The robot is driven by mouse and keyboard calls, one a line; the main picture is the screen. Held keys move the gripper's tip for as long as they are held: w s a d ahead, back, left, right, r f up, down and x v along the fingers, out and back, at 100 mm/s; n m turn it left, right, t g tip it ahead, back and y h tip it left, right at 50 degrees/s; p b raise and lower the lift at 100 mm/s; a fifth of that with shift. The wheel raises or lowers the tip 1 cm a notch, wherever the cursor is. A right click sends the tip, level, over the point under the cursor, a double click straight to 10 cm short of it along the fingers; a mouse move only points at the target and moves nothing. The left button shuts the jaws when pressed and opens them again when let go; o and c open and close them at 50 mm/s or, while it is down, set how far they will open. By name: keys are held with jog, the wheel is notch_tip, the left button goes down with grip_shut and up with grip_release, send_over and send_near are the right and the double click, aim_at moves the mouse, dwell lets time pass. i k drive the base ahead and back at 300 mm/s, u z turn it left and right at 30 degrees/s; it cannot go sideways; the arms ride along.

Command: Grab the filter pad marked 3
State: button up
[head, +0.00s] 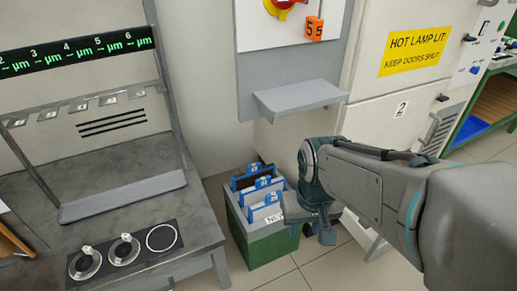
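Several filter pads with blue frames stand upright in a green crate (262,250) on the floor. The rear pad (243,183) has a dark brown face. A pad in front of it (258,196) and the front pad (262,214) have pale faces. Each has a small tag on its top edge, too small to read, so I cannot tell which is marked 3. My gripper (308,222) points down at the crate's right side, close to the front pad. It hides part of the crate's right side. I cannot see its fingertips clearly, nor whether it touches anything.
A grey bench (120,212) with round rings on a black plate (122,250) stands left of the crate. A grey shelf (298,97) juts from the wall panel above it. A white cabinet (400,85) with a yellow warning sign is behind my arm. Tiled floor shows in front.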

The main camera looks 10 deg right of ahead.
aim_at(264, 185)
jog(key=u, duration=0.05)
jog(key=i, duration=0.2)
jog(key=z, duration=2.15)
jog(key=k, duration=1.05)
jog(key=u, duration=1.45)
jog(key=i, duration=0.5)
jog(key=u, duration=0.05)
